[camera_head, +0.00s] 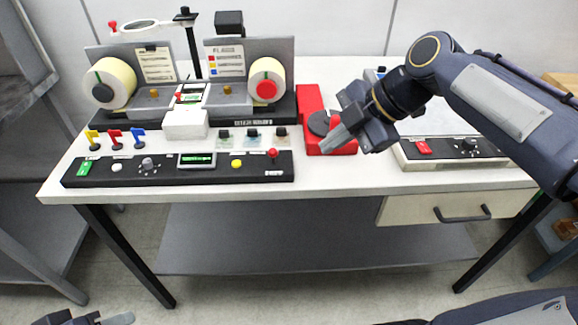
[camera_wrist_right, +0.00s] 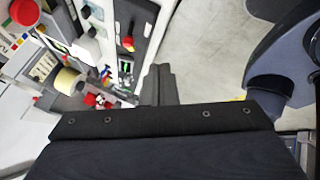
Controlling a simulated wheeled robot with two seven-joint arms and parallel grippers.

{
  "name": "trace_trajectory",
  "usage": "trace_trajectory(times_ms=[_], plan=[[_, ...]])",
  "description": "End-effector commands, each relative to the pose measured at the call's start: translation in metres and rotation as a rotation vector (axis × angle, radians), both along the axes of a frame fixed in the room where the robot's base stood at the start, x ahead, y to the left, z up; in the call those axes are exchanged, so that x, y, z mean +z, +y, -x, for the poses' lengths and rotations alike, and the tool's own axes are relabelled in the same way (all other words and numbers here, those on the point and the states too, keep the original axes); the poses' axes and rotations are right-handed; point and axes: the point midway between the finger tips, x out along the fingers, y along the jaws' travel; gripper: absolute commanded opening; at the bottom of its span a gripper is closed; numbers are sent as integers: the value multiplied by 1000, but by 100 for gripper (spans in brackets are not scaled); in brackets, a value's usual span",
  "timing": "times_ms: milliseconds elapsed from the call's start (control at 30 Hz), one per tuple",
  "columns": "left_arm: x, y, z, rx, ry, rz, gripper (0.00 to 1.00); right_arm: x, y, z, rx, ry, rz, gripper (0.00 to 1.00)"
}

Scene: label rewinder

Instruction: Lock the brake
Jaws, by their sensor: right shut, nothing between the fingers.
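The label rewinder (camera_head: 200,110) stands at the back left of the table, with a cream roll (camera_head: 113,84) on the left and another cream roll with a red hub (camera_head: 266,89) on the right. In front lies a black control panel (camera_head: 130,178) with a red-topped lever (camera_head: 272,154) standing at its right end. I cannot tell which part is the brake. My right gripper (camera_head: 330,141) is shut and empty, right of the panel, over the red stand. In the right wrist view its fingers (camera_wrist_right: 160,84) are together. My left gripper (camera_head: 112,319) barely shows at the bottom left edge.
A red stand (camera_head: 312,101) with a dark disc is right of the rewinder. A device with a black front panel (camera_head: 455,149) sits further right. A white box (camera_head: 185,124), coloured flags (camera_head: 115,136) and small stamps (camera_head: 252,135) stand behind the panel. A drawer (camera_head: 455,208) hangs below.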

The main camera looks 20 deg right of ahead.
Motion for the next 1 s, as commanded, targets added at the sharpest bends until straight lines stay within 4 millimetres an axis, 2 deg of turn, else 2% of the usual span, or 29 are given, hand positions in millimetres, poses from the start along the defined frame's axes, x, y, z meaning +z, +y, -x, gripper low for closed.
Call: trace_trajectory(times_ms=[367,867,900,1000], plan=[[0,0,0,0,0,0,44,-6,4,-2,-2,3,-1,0],[0,0,0,0,0,0,44,-83,53,-35,-1,7,-1,0],[5,0,0,0,0,0,44,-77,54,-43,-1,4,-1,0],[9,0,0,0,0,0,44,-75,58,-57,-2,3,-2,0]])
